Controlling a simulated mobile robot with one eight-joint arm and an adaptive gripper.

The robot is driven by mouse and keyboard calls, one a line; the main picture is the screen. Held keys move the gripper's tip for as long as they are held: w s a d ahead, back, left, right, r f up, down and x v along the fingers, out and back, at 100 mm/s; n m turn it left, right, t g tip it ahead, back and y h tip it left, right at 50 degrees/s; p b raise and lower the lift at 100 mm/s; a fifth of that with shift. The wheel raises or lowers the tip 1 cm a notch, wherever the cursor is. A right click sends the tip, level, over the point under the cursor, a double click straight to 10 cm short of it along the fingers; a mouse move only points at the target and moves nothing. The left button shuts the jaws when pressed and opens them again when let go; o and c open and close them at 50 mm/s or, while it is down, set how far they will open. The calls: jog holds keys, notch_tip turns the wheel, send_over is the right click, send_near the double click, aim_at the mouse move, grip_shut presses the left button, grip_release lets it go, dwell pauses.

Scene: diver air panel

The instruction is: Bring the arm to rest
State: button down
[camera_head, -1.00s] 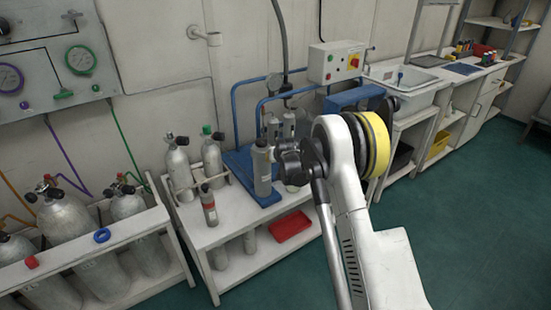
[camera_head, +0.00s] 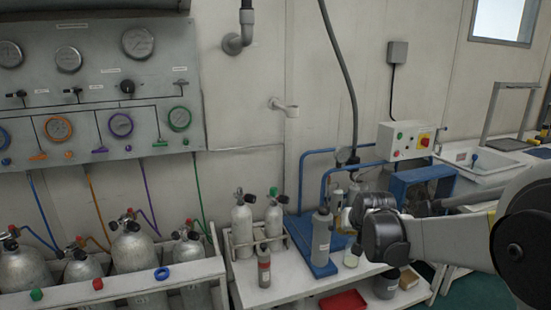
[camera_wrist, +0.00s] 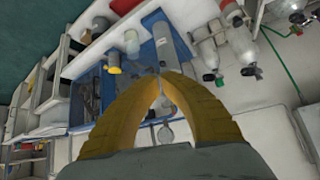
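My arm reaches in from the right in the head view. My gripper is mostly hidden there behind my dark wrist joint, with only a bit of yellow showing. In the wrist view, the two yellow fingers of my gripper (camera_wrist: 161,77) lean together and their tips meet. I see nothing held between them. A grey cylinder (camera_head: 321,238) stands on a blue base (camera_head: 300,232) left of my wrist. It also shows in the wrist view (camera_wrist: 164,42), past the fingertips; I cannot tell how far.
A white bench (camera_head: 268,293) carries small cylinders (camera_head: 242,225) and a red tray (camera_head: 343,302) sits low. Large air tanks (camera_head: 136,262) stand in a rack at left under the gauge panel (camera_head: 95,75). A control box (camera_head: 404,141) and sink (camera_head: 480,160) are at right.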

jog(key=s+a+r, duration=0.1)
jog(key=s+r, duration=0.2)
jog(key=s, duration=0.6)
jog(key=s+a+r, duration=0.1)
jog(key=s+r, duration=0.2)
jog(key=s, duration=0.6)
jog(key=s+f, duration=0.2)
jog(key=s, duration=0.6)
jog(key=s+a+f+n+g, duration=0.1)
jog(key=s, duration=0.8)
jog(key=shift+a+f+g, duration=0.3)
jog(key=shift+f, duration=0.05)
